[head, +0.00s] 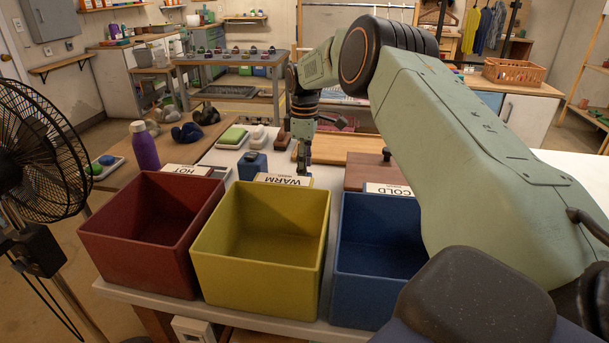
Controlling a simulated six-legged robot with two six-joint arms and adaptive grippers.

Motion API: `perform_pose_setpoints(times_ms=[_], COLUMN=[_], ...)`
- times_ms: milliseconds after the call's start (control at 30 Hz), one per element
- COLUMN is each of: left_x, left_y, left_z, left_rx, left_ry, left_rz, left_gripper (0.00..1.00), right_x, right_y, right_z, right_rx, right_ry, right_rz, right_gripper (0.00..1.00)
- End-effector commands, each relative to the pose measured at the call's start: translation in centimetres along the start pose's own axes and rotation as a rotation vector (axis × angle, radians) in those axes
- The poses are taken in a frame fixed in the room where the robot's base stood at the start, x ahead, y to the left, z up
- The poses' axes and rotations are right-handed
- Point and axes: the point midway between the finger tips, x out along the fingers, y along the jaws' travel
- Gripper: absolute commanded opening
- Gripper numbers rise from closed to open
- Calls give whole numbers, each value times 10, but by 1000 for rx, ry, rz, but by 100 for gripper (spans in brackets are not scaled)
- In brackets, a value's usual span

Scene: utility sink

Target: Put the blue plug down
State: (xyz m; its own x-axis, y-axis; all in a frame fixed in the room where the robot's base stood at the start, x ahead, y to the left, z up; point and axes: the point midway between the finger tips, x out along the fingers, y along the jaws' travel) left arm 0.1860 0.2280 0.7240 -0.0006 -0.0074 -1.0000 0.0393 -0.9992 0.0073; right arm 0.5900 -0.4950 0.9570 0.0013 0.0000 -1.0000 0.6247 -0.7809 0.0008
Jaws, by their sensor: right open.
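A small blue block with a narrower top, which looks like the blue plug (252,167), stands upright on the white table behind the yellow bin (211,268). My right gripper (304,170) points down just right of the blue plug, above the table near the WARM card (284,180). It is apart from the plug, and its fingers are open with nothing seen between them. The fingertips are small in the picture. My left gripper is not in view.
A red bin (115,246) and a blue bin (370,290) flank the yellow one along the front edge; all look empty. A purple bottle (145,147) stands left. Wooden boards (345,147) lie behind the gripper. A black fan (40,150) is far left.

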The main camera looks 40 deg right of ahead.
Motion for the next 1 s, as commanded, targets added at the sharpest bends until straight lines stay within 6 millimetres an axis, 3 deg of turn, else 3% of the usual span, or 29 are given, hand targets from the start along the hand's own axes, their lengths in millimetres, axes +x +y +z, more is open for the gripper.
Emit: perform_pose_setpoints(times_ms=[200, 400, 1000], left_x=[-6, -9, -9], left_y=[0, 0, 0], left_z=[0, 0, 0], left_rx=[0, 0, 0], left_ry=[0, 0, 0], left_rz=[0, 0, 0], left_gripper=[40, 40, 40], right_x=[-47, -71, -77], right_y=[1, 0, 0], right_z=[0, 0, 0], right_rx=[1, 1, 1], right_ry=[2, 0, -1], right_rz=[3, 1, 0], right_gripper=[54, 54, 54])
